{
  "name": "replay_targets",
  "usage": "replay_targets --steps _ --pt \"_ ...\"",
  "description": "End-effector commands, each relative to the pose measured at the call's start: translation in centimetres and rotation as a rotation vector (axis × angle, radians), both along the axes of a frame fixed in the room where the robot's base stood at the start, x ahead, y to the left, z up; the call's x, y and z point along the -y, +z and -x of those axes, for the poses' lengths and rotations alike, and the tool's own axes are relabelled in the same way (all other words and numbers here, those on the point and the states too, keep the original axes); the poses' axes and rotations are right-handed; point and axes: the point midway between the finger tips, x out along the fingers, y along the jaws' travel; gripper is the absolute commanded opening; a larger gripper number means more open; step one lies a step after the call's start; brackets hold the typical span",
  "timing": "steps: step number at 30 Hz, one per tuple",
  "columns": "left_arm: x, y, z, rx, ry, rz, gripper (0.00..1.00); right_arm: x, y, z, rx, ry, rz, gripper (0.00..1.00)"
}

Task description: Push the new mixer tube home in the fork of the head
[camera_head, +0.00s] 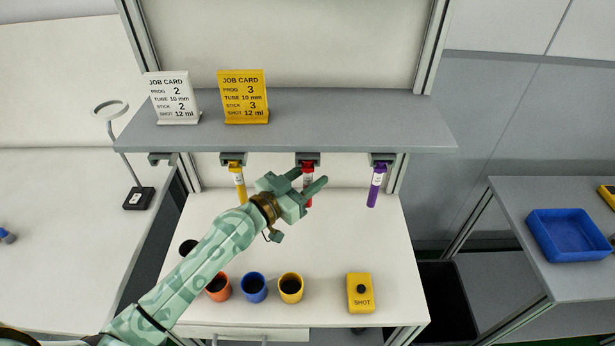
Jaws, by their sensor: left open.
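Tubes hang in dark holders under the grey shelf: a yellow tube (239,183), a red tube (308,171) and a purple tube (376,186). Each has a pale label. The far left holder (160,158) has no tube. My left gripper (311,179) is open, its fingers pointing up and right at the red tube. The gripper partly covers the red tube's lower part; I cannot tell whether they touch. I cannot tell which tube is the new one, nor how far any tube sits in its holder. My right gripper is not in view.
The shelf (330,115) bears a white job card (173,98) and a yellow job card (244,97). Below, an orange cup (218,294), a blue cup (253,294), a yellow cup (291,295) and a yellow SHOT box (360,305) stand on the white table (375,240).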

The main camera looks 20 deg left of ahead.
Motion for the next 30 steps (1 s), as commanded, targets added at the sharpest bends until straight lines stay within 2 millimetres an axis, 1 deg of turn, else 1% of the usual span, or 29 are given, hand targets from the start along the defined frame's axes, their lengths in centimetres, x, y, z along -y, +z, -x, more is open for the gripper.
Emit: replay_targets --steps 1,2,3,6,13,30 --pt "0.0 0.0 0.0 0.0 0.0 0.0 0.41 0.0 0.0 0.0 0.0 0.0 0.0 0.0" --pt "0.0 0.0 0.0 0.0 0.0 0.0 0.36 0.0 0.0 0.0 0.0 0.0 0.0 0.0" --pt "0.0 0.0 0.0 0.0 0.0 0.0 0.25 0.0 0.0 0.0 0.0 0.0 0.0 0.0" --pt "0.0 0.0 0.0 0.0 0.0 0.0 0.0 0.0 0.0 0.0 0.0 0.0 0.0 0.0" --pt "0.0 0.0 0.3 0.0 0.0 -0.001 0.0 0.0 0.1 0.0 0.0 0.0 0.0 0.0" --pt "0.7 0.0 2.6 -0.001 0.0 0.0 0.0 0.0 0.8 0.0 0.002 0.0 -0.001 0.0"
